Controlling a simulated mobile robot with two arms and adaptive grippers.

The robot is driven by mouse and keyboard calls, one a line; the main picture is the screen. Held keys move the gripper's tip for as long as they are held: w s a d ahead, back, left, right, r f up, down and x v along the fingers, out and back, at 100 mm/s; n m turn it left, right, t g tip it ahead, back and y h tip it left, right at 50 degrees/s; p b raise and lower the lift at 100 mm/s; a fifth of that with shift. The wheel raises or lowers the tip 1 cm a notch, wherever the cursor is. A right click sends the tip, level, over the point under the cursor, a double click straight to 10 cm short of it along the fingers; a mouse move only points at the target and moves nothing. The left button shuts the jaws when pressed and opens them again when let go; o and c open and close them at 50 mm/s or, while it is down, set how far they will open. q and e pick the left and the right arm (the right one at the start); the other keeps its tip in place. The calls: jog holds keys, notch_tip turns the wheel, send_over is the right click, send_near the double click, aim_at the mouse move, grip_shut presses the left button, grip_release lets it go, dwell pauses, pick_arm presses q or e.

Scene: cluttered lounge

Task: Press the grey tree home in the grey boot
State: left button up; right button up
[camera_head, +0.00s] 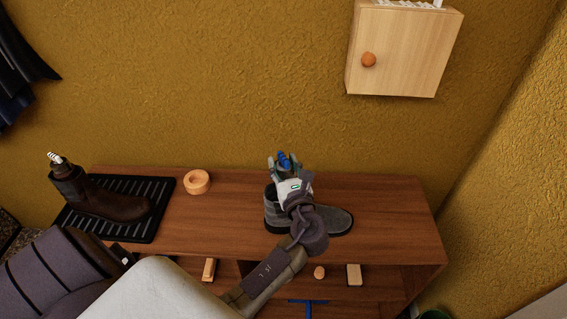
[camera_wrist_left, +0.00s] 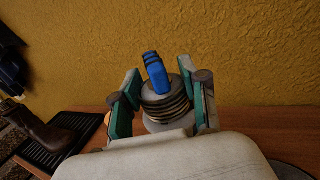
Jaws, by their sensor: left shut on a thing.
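The grey boot (camera_head: 334,219) stands on the wooden bench, its toe to the right and its shaft partly hidden by my left gripper. My left gripper (camera_head: 285,166) is above the boot's shaft. In the left wrist view, my left gripper (camera_wrist_left: 164,92) is shut on the grey tree (camera_wrist_left: 168,107), a round ribbed grey piece with a blue top (camera_wrist_left: 155,74). The blue top also shows in the head view (camera_head: 284,162). The tree's lower part is hidden, so how deep it sits in the boot cannot be told. My right gripper is not in view.
A brown boot (camera_head: 122,205) with a white coiled piece (camera_head: 56,158) at its top stands on a black ribbed tray (camera_head: 164,186). A wooden ring (camera_head: 196,181) lies beside the tray. A wall cabinet (camera_head: 405,50) hangs above. The bench's right end is clear.

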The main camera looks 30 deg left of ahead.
pick_arm(q)
jog(key=shift+f+b, duration=1.8)
jog(key=shift+f, duration=1.35)
jog(key=o, duration=1.3)
jog(key=v, duration=1.2)
